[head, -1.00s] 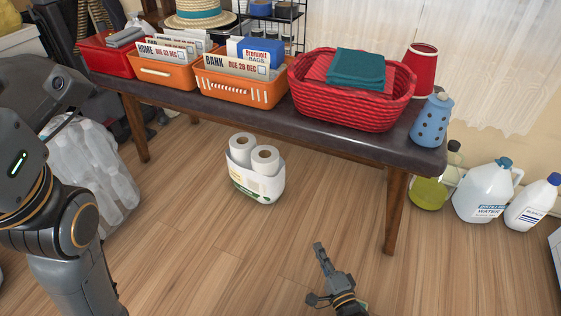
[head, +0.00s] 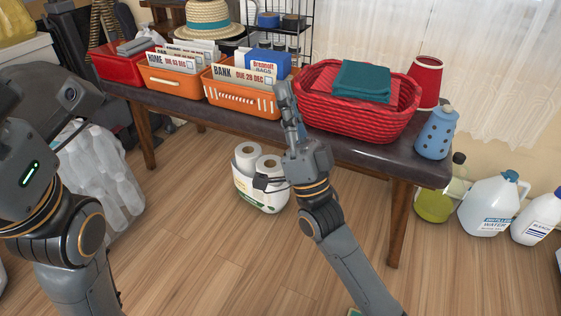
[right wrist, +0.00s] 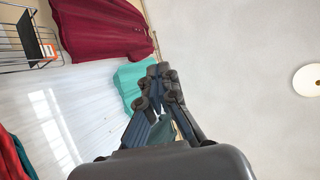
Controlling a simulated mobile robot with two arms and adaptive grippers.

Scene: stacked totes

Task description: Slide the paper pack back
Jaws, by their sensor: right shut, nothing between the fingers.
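The paper pack (head: 247,186) is a white wrapped pack with two paper rolls showing at its top. It stands upright on the wood floor beneath the dark bench, and my right wrist covers part of its right side in the head view. My right gripper (head: 285,90) is shut and empty. Its fingers point up, above the pack in the picture, overlapping the bench's front edge between the orange bin and the red basket. The right wrist view shows the closed fingers (right wrist: 161,72) against wall and ceiling. My left arm shows at the left, but its gripper is out of view.
The bench (head: 355,150) carries orange bins (head: 245,101), a red basket (head: 345,122) and a blue dotted container (head: 435,135). Its front leg (head: 399,222) stands right of the pack. Jugs (head: 490,207) stand at the right.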

